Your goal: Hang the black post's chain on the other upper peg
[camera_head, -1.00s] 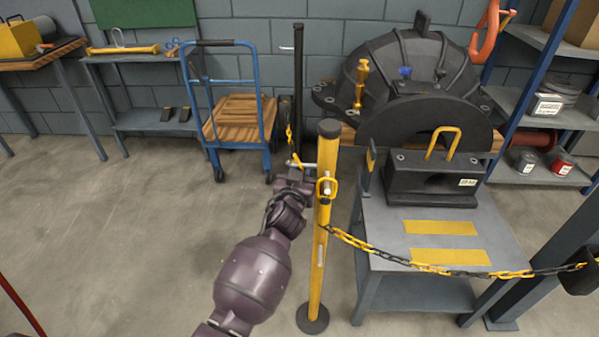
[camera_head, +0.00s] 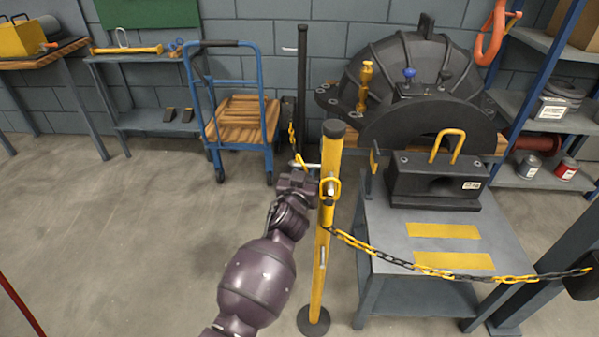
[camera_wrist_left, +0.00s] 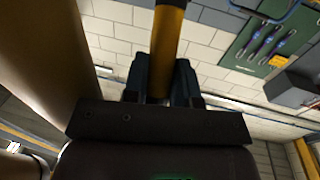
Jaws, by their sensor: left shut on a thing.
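The yellow post (camera_head: 324,255) stands upright on a round dark base, with a black cap. A silver peg (camera_head: 308,165) sticks out left near its top. A yellow link (camera_head: 329,188) hangs at another peg on its front. The black post (camera_head: 302,80) stands behind it. A short yellow chain (camera_head: 292,137) hangs by the black post and runs down toward my left gripper (camera_head: 298,172). My right gripper is out of view.
A yellow-black chain (camera_head: 440,271) runs from the yellow post to the right, in front of a grey table (camera_head: 400,215) bearing a black block (camera_head: 432,185). A blue cart (camera_head: 240,118) stands behind left. The floor at left is clear.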

